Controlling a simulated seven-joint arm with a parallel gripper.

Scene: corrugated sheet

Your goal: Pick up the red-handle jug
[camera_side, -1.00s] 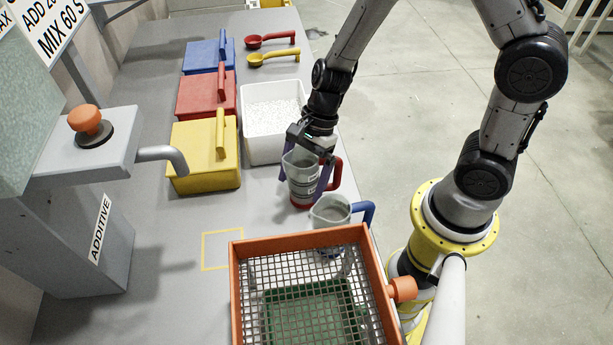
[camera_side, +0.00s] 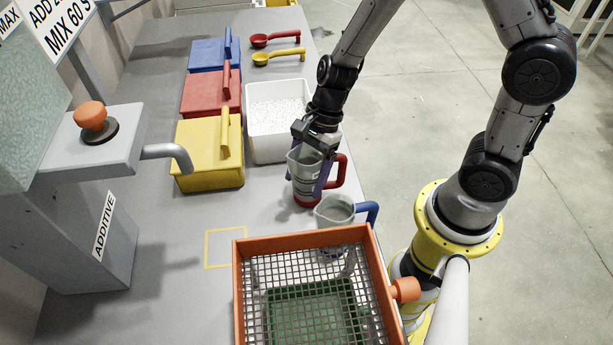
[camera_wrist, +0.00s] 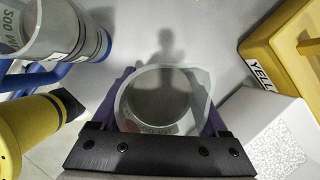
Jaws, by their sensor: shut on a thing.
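The red-handle jug (camera_side: 306,178) is a grey translucent jug with a red base and a red handle on its right. It stands upright on the grey table in the side view. My gripper (camera_side: 313,170) comes down from above with its purple fingers on either side of the jug, shut on its body. In the wrist view the round mouth of the jug (camera_wrist: 163,98) shows between the two fingers (camera_wrist: 165,112), and its handle is mostly hidden. I cannot tell any gap under its base.
A blue-handle jug (camera_side: 334,210) stands close in front; it also shows in the wrist view (camera_wrist: 68,32). An orange-framed sieve (camera_side: 238,275) is nearer. A white bin of granules (camera_side: 265,148) and a yellow lidded box (camera_side: 207,165) are behind and left. Bare table lies left.

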